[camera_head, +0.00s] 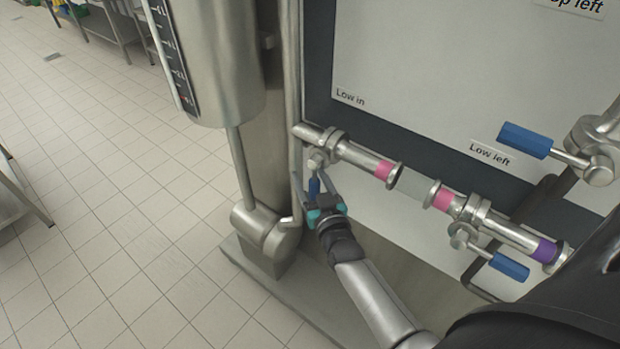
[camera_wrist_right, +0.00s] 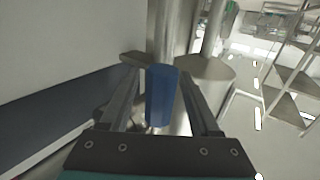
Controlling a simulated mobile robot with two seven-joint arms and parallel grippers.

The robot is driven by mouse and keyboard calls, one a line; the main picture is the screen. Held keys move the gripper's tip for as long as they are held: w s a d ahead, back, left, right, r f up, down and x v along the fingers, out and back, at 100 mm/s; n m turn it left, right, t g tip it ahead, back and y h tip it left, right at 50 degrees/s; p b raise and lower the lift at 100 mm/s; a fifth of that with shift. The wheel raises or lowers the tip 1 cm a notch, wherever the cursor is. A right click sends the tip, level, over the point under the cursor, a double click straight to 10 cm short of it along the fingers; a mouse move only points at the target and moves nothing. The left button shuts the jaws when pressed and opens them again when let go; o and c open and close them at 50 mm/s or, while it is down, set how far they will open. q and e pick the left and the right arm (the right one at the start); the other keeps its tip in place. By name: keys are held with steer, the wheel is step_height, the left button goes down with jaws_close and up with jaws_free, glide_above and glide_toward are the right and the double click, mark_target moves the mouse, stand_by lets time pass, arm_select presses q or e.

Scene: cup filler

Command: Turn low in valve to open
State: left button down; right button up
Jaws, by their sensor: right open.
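The low in valve (camera_head: 317,160) sits on the left part of the horizontal steel pipe, below the "Low in" label (camera_head: 350,97). Its blue handle (camera_head: 314,187) points down in the head view. My right gripper (camera_head: 312,183) is open around the handle, one finger on each side. In the right wrist view the blue handle (camera_wrist_right: 161,97) stands between the two open fingers (camera_wrist_right: 163,100), with a gap visible on at least one side. Whether a finger touches it cannot be told. My left gripper is not in view.
A second valve with a blue handle (camera_head: 509,266) is further right on the pipe. Another blue handle (camera_head: 525,140) is at the upper right, near the "Low left" label (camera_head: 491,155). A steel tank (camera_head: 215,60) and vertical pipes stand left of the panel.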

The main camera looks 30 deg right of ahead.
jaws_close()
stand_by(0.6)
stand_by(0.9)
